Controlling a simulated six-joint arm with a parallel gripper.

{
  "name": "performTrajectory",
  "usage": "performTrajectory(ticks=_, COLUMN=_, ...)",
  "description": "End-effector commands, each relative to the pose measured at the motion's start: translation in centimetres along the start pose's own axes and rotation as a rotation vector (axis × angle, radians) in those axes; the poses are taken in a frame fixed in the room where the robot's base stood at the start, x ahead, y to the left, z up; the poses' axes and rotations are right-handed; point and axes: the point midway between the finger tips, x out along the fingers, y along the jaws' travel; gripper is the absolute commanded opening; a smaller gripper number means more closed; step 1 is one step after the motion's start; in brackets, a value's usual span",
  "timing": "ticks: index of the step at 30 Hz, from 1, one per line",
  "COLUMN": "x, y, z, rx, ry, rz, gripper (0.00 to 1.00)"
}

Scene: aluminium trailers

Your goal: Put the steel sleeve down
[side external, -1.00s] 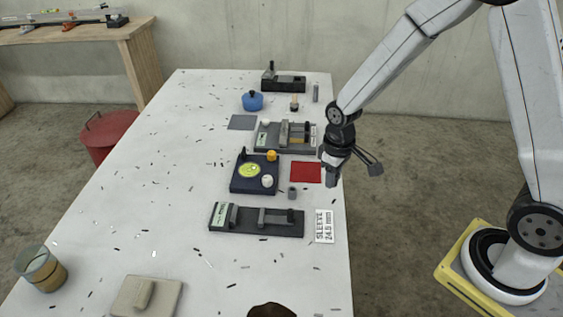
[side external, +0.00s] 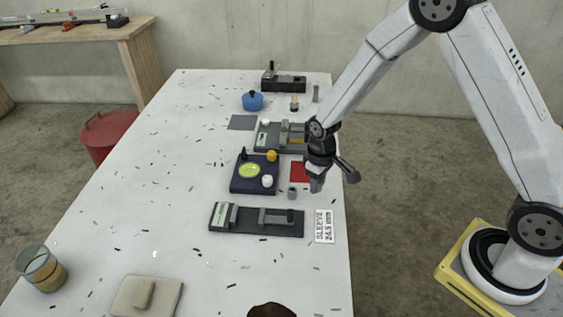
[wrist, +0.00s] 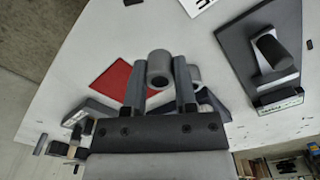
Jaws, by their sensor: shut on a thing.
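My gripper (side external: 316,183) is shut on the steel sleeve (wrist: 160,66), a short grey tube with a round hole. In the wrist view the sleeve sits between the two fingers (wrist: 159,82). In the side view it is hard to tell apart from the fingertips. The gripper hangs over the right part of the white table (side external: 190,215), by the front right corner of the red mat (side external: 298,171). The red mat also shows left of the sleeve in the wrist view (wrist: 108,80). Contact between sleeve and table is not visible.
A small grey cylinder (side external: 292,194) stands just left of the gripper. A dark gauge (side external: 250,220) and a sleeve label (side external: 325,226) lie nearer the camera. A navy fixture (side external: 252,175) stands left, another gauge (side external: 270,140) behind. The table's left side is mostly free, with scattered chips.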

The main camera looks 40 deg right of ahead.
Motion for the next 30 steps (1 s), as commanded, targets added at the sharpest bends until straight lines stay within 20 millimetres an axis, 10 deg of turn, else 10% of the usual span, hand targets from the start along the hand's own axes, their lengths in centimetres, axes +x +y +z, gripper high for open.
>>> performTrajectory(ticks=23, x=3.3, y=0.0, z=0.1, rx=0.000, ry=-0.001, rz=0.000, gripper=0.00)
performTrajectory(ticks=24, x=3.4, y=0.0, z=0.1, rx=0.000, ry=-0.001, rz=0.000, gripper=0.38)
performTrajectory(ticks=27, x=3.3, y=0.0, z=0.1, rx=0.000, ry=-0.001, rz=0.000, gripper=0.70)
performTrajectory(ticks=30, x=3.3, y=0.0, z=0.1, rx=0.000, ry=-0.001, rz=0.000, gripper=0.70)
